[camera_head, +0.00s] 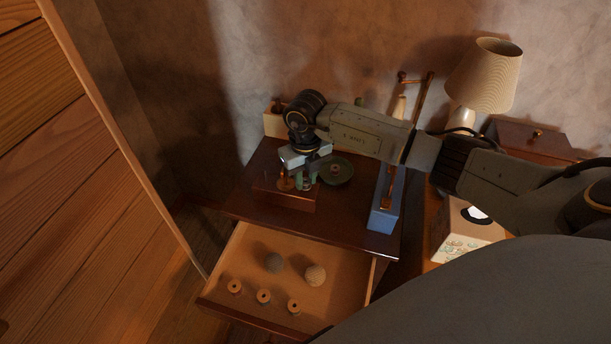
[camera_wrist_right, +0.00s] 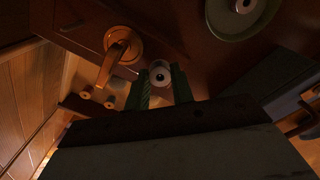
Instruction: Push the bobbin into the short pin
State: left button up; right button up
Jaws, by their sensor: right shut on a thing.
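My right gripper (camera_head: 306,182) hangs over the dark cabinet top, just above or beside a reddish-brown block. In the right wrist view its two green fingers (camera_wrist_right: 161,90) are shut on a small pale bobbin (camera_wrist_right: 160,75) with a dark centre hole. A copper pin on a round base (camera_wrist_right: 118,50) stands just left of the fingers, apart from the bobbin. It also shows in the head view (camera_head: 285,182), partly behind the gripper. I cannot tell whether it is the short pin. My left gripper is not in view.
A round green dish (camera_head: 337,171) lies right of the gripper. A blue block (camera_head: 385,215) with a tall rod stands at the cabinet's right edge. The open drawer (camera_head: 340,275) holds several bobbins and two balls. A lamp (camera_head: 484,75) stands at back right.

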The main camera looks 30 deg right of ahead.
aim_at(305, 182)
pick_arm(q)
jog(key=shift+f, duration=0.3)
pick_arm(e)
jog(key=shift+f, duration=0.35)
jog(key=o, duration=1)
notch_tip(305, 182, up, 5)
jog(key=shift+r, duration=0.1)
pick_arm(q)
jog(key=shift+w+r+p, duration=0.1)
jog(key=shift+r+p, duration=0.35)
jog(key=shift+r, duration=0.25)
pick_arm(e)
notch_tip(305, 182, up, 8)
jog(key=shift+r, duration=0.1)
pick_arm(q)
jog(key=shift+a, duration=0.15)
